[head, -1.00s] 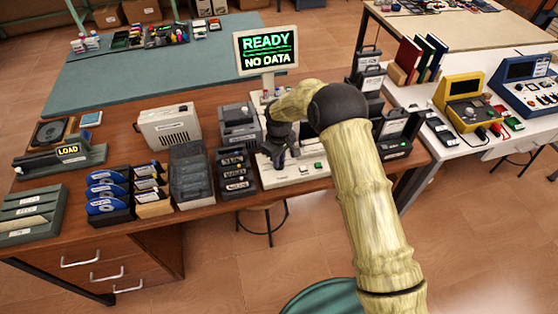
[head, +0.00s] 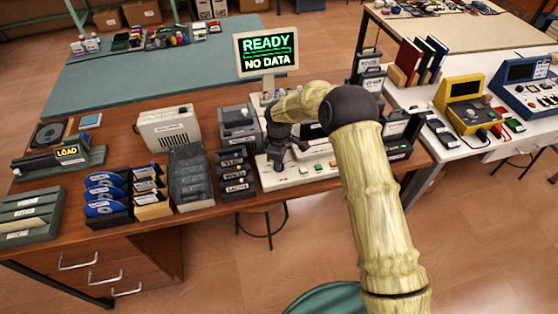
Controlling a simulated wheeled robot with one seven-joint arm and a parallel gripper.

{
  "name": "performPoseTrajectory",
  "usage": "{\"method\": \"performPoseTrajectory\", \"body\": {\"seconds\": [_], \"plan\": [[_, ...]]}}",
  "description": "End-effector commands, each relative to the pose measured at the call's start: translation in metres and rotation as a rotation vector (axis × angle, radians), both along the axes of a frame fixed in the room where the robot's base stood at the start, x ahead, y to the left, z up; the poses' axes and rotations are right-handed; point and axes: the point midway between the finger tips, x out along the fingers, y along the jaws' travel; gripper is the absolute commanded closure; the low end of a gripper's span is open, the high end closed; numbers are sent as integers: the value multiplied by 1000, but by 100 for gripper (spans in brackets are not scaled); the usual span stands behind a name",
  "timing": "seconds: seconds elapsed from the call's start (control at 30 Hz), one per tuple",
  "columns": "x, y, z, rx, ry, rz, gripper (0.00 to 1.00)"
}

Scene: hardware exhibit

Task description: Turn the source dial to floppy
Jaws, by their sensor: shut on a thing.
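My gripper (head: 278,166) points down over the console's left part. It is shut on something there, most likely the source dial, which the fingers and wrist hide. The dial's pointer and its position labels cannot be made out.
A rack of dark cartridges (head: 235,172) stands close left of the console. Dark drives (head: 400,145) stand close on its right. Disk holders (head: 110,190) and a unit reading "LOAD" (head: 65,155) are further left. A white table (head: 470,145) stands right.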

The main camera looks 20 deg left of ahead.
Motion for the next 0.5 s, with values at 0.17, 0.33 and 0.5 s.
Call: {"method": "performPoseTrajectory", "body": {"seconds": [0.17,0.33,0.5], "plan": [[2,0,2,3,-6,-2,100],[1,0,2,2,-4,-2,65],[1,0,1,1,-2,-2,65]]}}
